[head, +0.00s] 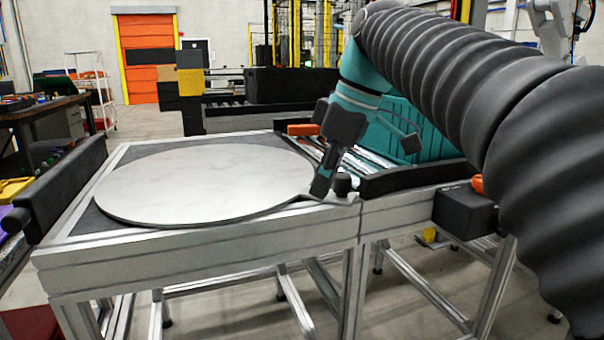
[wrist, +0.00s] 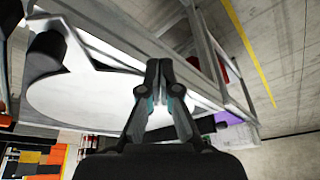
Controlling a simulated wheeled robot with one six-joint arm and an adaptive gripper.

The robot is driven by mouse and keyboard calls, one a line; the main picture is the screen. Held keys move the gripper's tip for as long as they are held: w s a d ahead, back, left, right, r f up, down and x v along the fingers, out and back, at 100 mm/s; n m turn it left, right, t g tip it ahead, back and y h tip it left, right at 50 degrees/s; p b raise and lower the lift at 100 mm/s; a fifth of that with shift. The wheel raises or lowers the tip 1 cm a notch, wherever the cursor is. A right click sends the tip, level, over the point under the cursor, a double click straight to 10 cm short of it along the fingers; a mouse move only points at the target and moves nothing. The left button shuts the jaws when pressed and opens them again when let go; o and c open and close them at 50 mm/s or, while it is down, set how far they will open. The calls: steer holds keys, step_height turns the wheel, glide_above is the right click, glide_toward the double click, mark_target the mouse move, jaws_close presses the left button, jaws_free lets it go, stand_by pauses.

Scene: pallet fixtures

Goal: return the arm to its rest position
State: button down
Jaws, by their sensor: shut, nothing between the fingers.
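My arm reaches in from the right in the head view, and its black ribbed sleeve covers much of that side. My gripper (head: 320,188) points down near the right edge of a round light-grey disc (head: 200,185) on the fixture table. In the wrist view my gripper (wrist: 158,68) has its two fingers together with nothing between them. The disc also shows behind the fingers in the wrist view (wrist: 75,95). I cannot tell whether the fingertips touch the table edge.
The aluminium-framed table (head: 200,262) holds the disc. A roller section with a teal crate (head: 425,135) adjoins it on the right, partly behind my arm. A black padded bar (head: 65,190) runs along the left side. An orange door (head: 148,70) is far back.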

steer(key=s+d+f+m+t+h, duration=0.1)
steer(key=d+f+m, duration=0.2)
steer(key=f+m, duration=0.3)
steer(key=s+d+f+m+t+h, duration=0.1)
steer(key=s+d+f+m+t, duration=0.2)
steer(key=f, duration=0.5)
steer(key=s+d+f+m+h, duration=0.1)
steer(key=s+d+f+m, duration=0.3)
steer(key=s+f, duration=0.7)
steer(key=shift+s+d+m+h, duration=0.3)
steer(key=shift+s+d, duration=0.05)
steer(key=shift+d, duration=0.95)
